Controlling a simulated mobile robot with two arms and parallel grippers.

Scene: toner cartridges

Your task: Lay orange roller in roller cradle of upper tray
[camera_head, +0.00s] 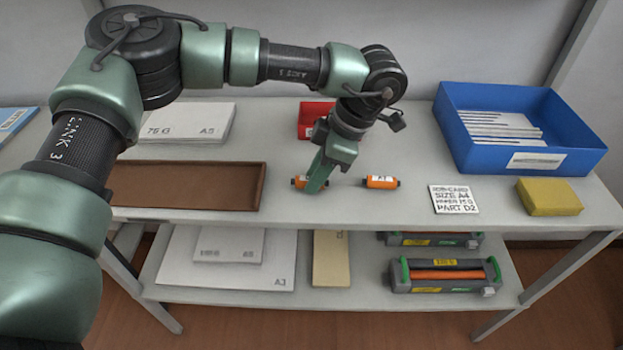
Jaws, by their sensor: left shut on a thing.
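My left gripper (317,183) points down at the top shelf and is shut on a short orange roller (297,183) with dark ends and a pale label. The fingers hide part of this roller, and it appears to be at or just above the shelf surface. A second short orange cylinder (381,182) lies to the right, apart from the gripper. On the lower shelf a grey tray unit with green end handles (400,275) bears a long orange bar (445,275). A similar unit (385,239) behind it is partly hidden by the top shelf. My right gripper is not in view.
A brown tray (258,185) lies left of the gripper, and a small red bin (305,122) stands behind it. A blue crate of papers (570,160), a printed card (453,199) and a yellow block (549,197) are at right. The shelf between the second cylinder and the card is clear.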

